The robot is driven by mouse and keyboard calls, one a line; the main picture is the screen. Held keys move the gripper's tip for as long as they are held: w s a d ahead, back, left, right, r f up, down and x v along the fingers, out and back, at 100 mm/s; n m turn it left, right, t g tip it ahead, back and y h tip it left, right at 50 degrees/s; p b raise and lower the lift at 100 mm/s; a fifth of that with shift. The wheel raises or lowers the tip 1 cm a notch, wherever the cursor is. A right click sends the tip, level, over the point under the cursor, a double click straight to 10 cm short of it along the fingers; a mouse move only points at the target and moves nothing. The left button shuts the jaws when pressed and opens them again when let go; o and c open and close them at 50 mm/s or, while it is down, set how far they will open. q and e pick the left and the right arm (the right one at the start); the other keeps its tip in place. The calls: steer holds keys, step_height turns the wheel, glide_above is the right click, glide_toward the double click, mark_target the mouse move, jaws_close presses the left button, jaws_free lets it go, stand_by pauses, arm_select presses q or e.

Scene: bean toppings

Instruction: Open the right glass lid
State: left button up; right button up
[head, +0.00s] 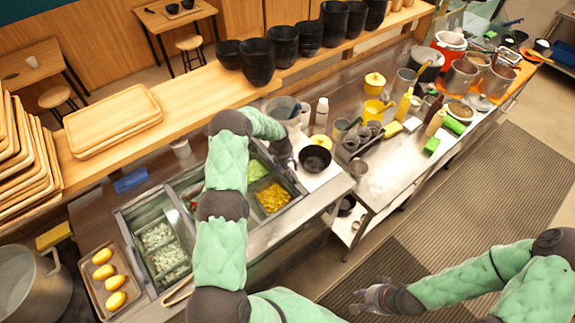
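The topping station (122,222) is a steel counter unit with sunken bins. Its right section holds chopped green topping (257,170) and yellow topping (272,197); my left arm crosses in front of part of it. The right glass lid is clear and hard to make out, so I cannot tell its exact position. My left gripper (285,160) is at the back right corner of this section, small and dark; its fingers and any contact are unclear. My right gripper (372,298) is above the floor mat at the lower right, away from the station, open and empty.
A black bowl (315,158) stands just right of my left gripper. Black bowls line the wooden shelf (195,92) behind. A tray of yellow items (88,254) and a big pot (22,285) are at the left. The floor mat (480,190) at the right is clear.

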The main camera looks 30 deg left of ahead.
arm_select(q)
jaws_close()
steer(key=shift+s+a, duration=0.2)
steer(key=shift+s, duration=0.3)
steer(key=s+a, duration=0.2)
steer(key=s, duration=0.4)
steer(key=s+a+b, duration=0.1)
steer(key=s+a, duration=0.1)
steer(key=s, duration=0.3)
steer(key=s+a+b, duration=0.1)
steer(key=s+a, duration=0.2)
steer(key=s, duration=0.3)
steer(key=shift+s, duration=0.3)
jaws_free()
steer(key=shift+a, duration=0.1)
